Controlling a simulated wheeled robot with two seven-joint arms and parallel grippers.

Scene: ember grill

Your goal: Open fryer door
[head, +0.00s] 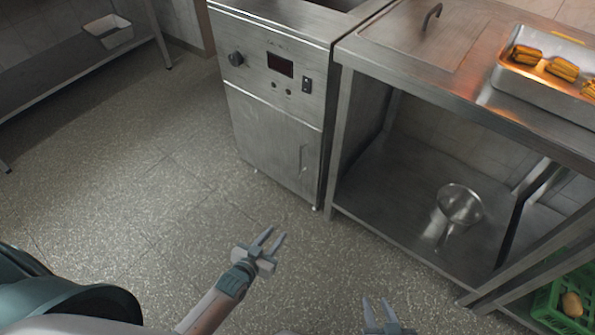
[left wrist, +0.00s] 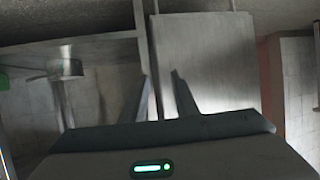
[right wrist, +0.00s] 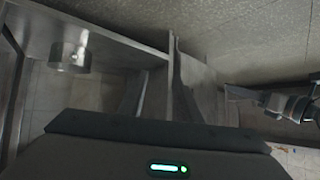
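The fryer (head: 275,75) is a steel cabinet with a knob, a dark display and a switch on its front. Its door (head: 270,140) is closed, with a vertical handle (head: 304,158) near the door's right edge. My left gripper (head: 274,238) is open and empty, in front of the fryer and apart from the door. In the left wrist view the door (left wrist: 206,62) shows upside down beyond the fingers (left wrist: 164,85). My right gripper (head: 376,302) is open and empty at the bottom of the head view, further from the fryer.
A steel table (head: 440,75) adjoins the fryer's right side; a pan (head: 460,205) sits on its lower shelf and a food tray (head: 535,85) on top. A green crate (head: 552,318) is at lower right. The tiled floor (head: 150,170) before the fryer is clear.

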